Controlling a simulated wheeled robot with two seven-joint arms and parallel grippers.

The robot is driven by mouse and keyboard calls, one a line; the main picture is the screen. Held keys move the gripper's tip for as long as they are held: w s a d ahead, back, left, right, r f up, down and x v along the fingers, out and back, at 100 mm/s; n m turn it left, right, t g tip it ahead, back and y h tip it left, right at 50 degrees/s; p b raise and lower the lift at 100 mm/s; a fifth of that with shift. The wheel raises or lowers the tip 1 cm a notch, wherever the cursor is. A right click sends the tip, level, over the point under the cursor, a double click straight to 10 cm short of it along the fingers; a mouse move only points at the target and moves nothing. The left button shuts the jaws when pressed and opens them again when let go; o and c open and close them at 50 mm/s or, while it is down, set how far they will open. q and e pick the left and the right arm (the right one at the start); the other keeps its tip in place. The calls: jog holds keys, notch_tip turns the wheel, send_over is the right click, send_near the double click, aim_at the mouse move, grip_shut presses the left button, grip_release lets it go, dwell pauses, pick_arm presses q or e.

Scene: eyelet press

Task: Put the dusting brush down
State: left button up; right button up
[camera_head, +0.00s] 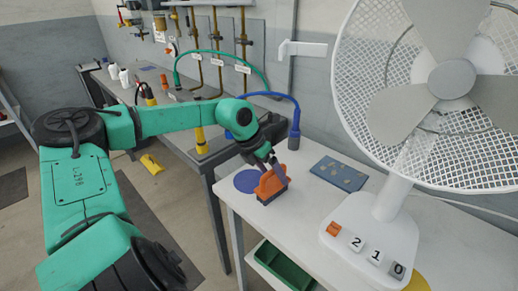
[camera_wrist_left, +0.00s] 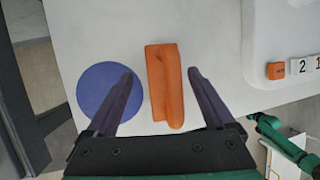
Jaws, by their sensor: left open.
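The dusting brush (camera_head: 271,186), with an orange handle and dark blue bristles, stands bristles down on the white table (camera_head: 315,210). It is beside a flat blue disc (camera_head: 246,181) and looks off the disc, to its right. In the left wrist view the brush's orange handle (camera_wrist_left: 164,85) lies between my fingers, and the disc (camera_wrist_left: 104,90) is partly behind one finger. My left gripper (camera_wrist_left: 160,74) is open, with one finger on each side of the handle and gaps showing. My right gripper is in neither view.
A large white fan (camera_head: 390,205) with numbered buttons stands right of the brush. A dark blue card (camera_head: 338,172) lies behind. A green bin (camera_head: 282,264) sits below the tabletop. Pipes and hoses line the back bench (camera_head: 190,115).

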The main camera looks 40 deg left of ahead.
pick_arm(q)
jog(key=b+v, duration=0.2)
jog(key=v, duration=1)
jog(key=shift+r+b, duration=0.35)
jog(key=shift+r, duration=0.1)
jog(key=shift+w+a, duration=0.15)
jog(key=shift+w, duration=0.05)
